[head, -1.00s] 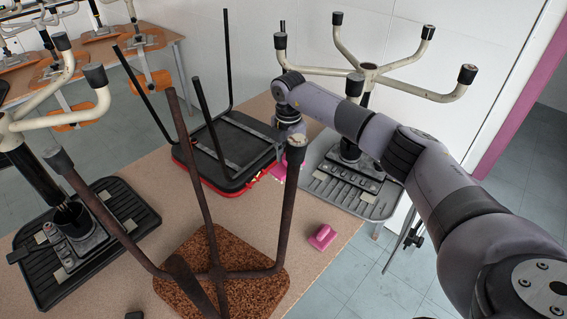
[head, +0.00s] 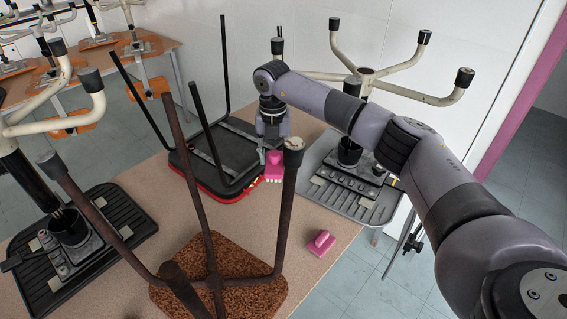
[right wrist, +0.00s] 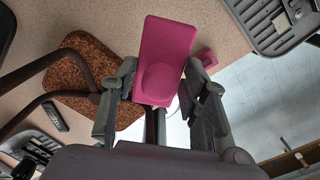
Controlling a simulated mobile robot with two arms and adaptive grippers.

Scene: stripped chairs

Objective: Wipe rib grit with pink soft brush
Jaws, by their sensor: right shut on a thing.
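My right gripper (head: 270,145) is shut on a pink brush (head: 274,165), which has pale bristles along its lower edge. It holds the brush by the red-edged black seat, behind a brown chair leg; contact there is unclear. In the right wrist view the brush (right wrist: 165,50) sits between the fingers (right wrist: 157,105). A second pink brush-like block (head: 320,243) lies on the table. Upturned ribbed seats, one grey (head: 376,205) and one black (head: 28,293), carry small pale patches; I cannot tell if these are grit. My left gripper is out of view.
An upturned brown-legged chair with a cork-like seat (head: 235,262) stands in front, its legs rising past my gripper. The black seat (head: 215,168) has tall thin legs. Cream leg frames rise left and right. Bare table (head: 140,185) lies between the seats.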

